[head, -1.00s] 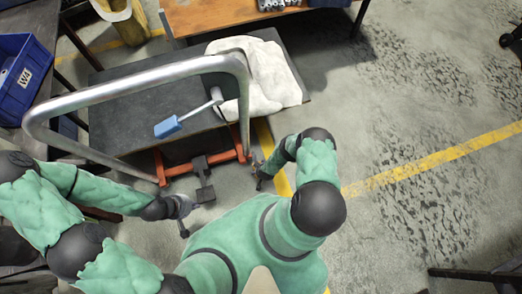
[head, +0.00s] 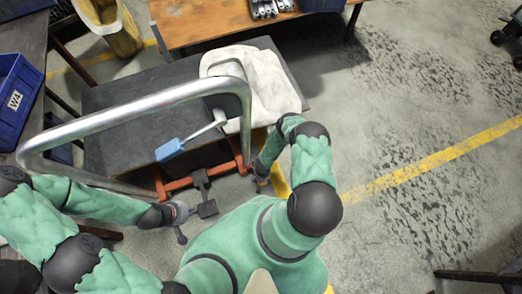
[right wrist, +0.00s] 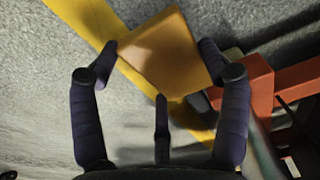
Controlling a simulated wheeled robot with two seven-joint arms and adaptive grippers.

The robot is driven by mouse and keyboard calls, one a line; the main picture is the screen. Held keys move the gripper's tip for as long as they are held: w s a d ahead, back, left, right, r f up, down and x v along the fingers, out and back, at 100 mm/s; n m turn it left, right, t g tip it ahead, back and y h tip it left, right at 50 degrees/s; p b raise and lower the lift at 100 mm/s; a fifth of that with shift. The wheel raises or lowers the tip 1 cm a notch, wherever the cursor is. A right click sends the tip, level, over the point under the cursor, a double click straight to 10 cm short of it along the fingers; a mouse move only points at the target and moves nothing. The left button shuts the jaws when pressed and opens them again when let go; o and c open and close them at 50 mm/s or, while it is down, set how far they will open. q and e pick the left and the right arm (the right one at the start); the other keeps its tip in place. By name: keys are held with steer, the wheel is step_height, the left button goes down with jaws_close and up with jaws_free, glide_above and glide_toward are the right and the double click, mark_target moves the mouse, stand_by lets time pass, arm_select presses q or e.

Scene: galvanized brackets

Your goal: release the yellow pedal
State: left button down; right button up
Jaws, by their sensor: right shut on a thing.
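The yellow pedal (right wrist: 165,55) shows as a flat yellow-orange plate in the right wrist view. My right gripper (right wrist: 160,60) is shut on it, with a finger at each side edge. In the head view my right gripper (head: 262,180) is low beside the right end of the red-orange base frame (head: 205,176); the pedal is mostly hidden there. My left gripper (head: 182,224) is near a dark pedal-like plate (head: 207,208) at the front of the cart, apart from it as far as I see. Its finger opening is not clear.
The cart has a dark platform (head: 118,118), a bent metal handle (head: 140,112), a blue-gripped lever (head: 170,150) and a white cloth (head: 265,85). A blue bin (head: 18,95) stands left, an orange-topped table (head: 215,28) behind.

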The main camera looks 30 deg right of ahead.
arm_select(q)
steer(key=shift+w, duration=0.25)
arm_select(e)
steer(key=shift+w+d+r+g, duration=0.1)
steer(key=shift+w+r+g, duration=0.15)
steer(key=shift+r+g, duration=0.3)
arm_select(q)
steer(key=shift+d, duration=0.1)
arm_select(e)
steer(key=shift+r, duration=0.15)
steer(key=o, duration=1.7)
steer(key=shift+s+f, duration=0.1)
steer(key=shift+f, duration=0.1)
